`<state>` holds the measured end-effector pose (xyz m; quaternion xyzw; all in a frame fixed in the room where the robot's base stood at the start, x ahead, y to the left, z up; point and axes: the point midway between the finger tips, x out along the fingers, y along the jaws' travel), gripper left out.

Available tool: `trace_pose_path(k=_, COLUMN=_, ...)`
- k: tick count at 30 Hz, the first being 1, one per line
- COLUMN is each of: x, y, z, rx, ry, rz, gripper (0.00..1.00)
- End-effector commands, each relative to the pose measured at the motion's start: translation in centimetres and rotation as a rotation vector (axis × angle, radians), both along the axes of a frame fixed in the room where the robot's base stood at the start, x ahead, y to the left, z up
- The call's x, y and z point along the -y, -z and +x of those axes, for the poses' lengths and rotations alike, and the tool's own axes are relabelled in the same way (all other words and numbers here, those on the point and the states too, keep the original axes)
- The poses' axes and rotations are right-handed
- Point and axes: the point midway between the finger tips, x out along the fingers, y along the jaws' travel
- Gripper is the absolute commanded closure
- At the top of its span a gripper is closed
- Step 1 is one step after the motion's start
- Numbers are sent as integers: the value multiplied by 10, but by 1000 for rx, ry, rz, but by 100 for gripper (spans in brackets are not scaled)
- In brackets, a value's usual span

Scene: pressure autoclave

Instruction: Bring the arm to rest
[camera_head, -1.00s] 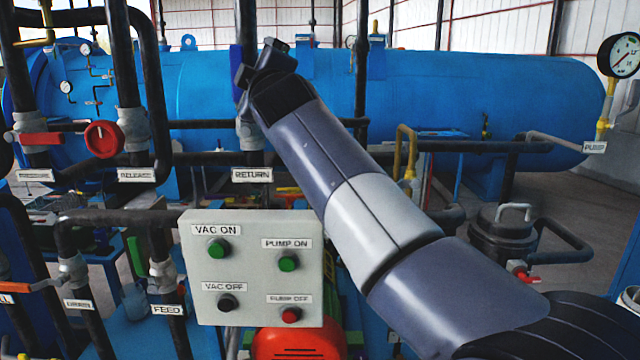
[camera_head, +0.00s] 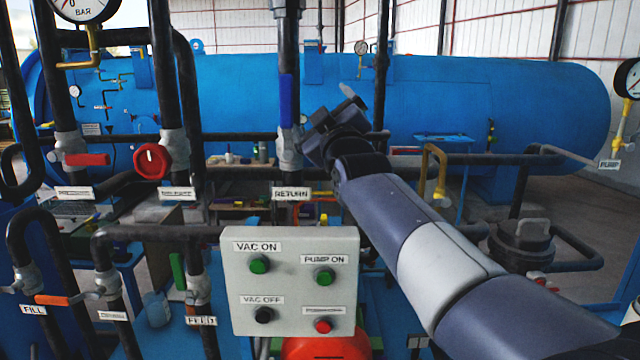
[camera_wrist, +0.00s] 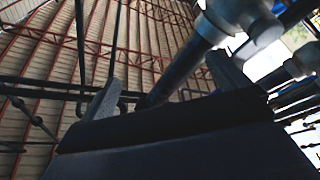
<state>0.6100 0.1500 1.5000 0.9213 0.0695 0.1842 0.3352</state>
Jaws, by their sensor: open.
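My gripper (camera_head: 325,112) is raised in the head view, just right of the return pipe and its blue valve handle (camera_head: 287,101). Its fingers are apart with nothing seen between them. In the wrist view my gripper (camera_wrist: 165,95) shows two spread fingers pointing up toward the roof. A dark pipe with a pale fitting (camera_wrist: 240,18) passes behind and close to the right finger. I cannot tell whether the gripper touches the pipe. My arm reaches from the lower right of the head view up to the gripper.
A grey control box (camera_head: 290,284) with several buttons stands in front. Left are pipes with a red round knob (camera_head: 152,161), a red lever (camera_head: 86,159) and an orange lever (camera_head: 62,299). The blue autoclave tank (camera_head: 450,98) fills the back. A black lidded pot (camera_head: 522,244) stands right.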

Motion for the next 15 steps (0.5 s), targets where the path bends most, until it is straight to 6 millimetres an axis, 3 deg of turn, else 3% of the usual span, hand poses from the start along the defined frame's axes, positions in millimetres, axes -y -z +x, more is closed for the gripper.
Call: trace_pose_path(k=15, x=23, y=29, z=0, rx=-2, ry=1, rz=349, gripper=5)
